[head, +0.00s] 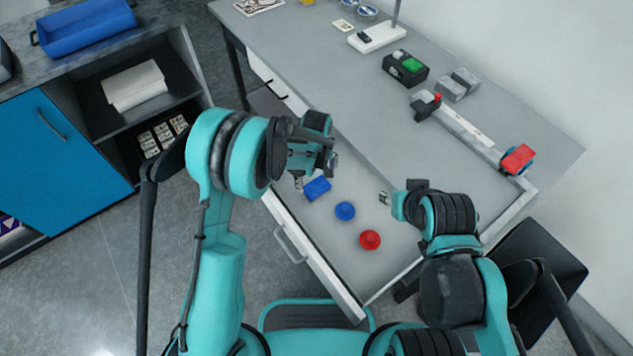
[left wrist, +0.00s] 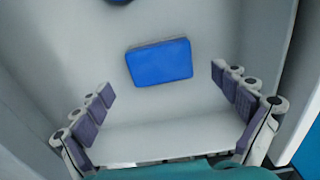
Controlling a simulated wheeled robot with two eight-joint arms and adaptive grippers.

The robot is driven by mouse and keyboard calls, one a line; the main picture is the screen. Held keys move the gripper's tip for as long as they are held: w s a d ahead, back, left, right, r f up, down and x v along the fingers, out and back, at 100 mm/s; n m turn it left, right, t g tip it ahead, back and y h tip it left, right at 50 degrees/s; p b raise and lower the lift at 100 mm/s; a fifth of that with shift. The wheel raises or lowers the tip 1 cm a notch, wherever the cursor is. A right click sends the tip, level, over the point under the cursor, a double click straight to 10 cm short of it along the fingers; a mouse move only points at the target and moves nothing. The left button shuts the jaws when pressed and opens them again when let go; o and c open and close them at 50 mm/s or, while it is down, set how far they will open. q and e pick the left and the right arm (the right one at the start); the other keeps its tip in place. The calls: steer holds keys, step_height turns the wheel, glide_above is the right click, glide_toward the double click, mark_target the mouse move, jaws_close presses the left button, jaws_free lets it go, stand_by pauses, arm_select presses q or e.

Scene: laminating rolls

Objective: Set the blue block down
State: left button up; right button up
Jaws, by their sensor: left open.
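The blue block (head: 317,188) lies flat on the floor of an open white drawer (head: 338,283). It also shows in the left wrist view (left wrist: 160,62), with bare drawer floor around it. My left gripper (head: 316,174) is open just above and beside the block. In the left wrist view its two padded fingers stand wide apart, one on each side below the block, with nothing between them touching it. My right gripper (head: 385,198) is over the drawer's right side, small and partly hidden by its arm; I cannot tell whether it is open.
A blue round piece (head: 345,211) and a red round piece (head: 370,240) lie in the drawer near the block. The grey table (head: 330,70) above carries a black box with a green top (head: 406,67) and a rail with a red piece (head: 517,159). A cabinet (head: 50,150) stands left.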

arm_select(q)
step_height(320, 180, up, 7)
steer(key=p, duration=0.2)
step_height(320, 180, up, 8)
steer(key=m+t, duration=0.1)
glide_above(316, 186)
steer(key=s+a, duration=0.2)
steer(key=a, duration=0.3)
steer(key=s+a+r+m+t, duration=0.2)
steer(key=s+a+r, duration=0.3)
steer(key=r, duration=0.2)
steer(key=s+a+r+m+t, duration=0.3)
steer(key=s+a, duration=0.4)
steer(key=s, duration=0.5)
steer(key=shift+s+a+r+m+t, duration=0.2)
steer(key=shift+a+m+t, duration=0.15)
steer(key=shift+m+t, duration=0.25)
